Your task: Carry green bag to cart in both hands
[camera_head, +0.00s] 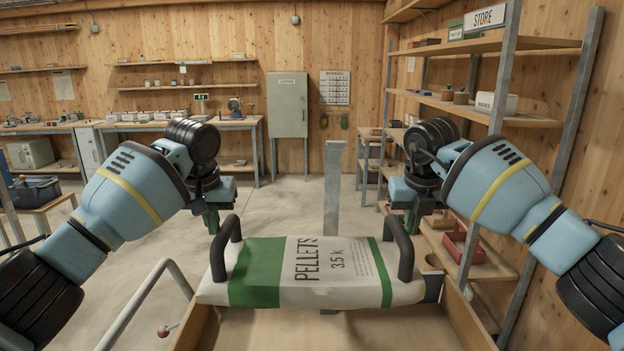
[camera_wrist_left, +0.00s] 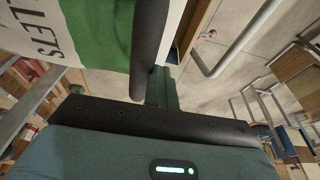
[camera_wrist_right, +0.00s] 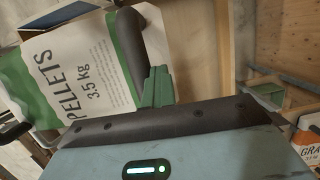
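The green bag (camera_head: 310,268) is a white sack labelled PELLETS with green bands and two upright black handles. It lies level across a wooden box in front of me. My left gripper (camera_head: 211,222) is close beside the left handle (camera_head: 226,245). My right gripper (camera_head: 412,222) is close beside the right handle (camera_head: 399,245). In the left wrist view the green fingers (camera_wrist_left: 163,88) look together, with the handle passing alongside. The right wrist view shows the same for the right fingers (camera_wrist_right: 157,88). No handle shows between the fingers. The bag's underside is hidden.
The wooden box (camera_head: 465,318) is under the bag. A white tubular rail (camera_head: 140,300) is at the left. A grey post (camera_head: 334,190) stands behind the bag. Shelves (camera_head: 480,115) line the right, with a red toolbox (camera_head: 460,242). Open concrete floor lies beyond.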

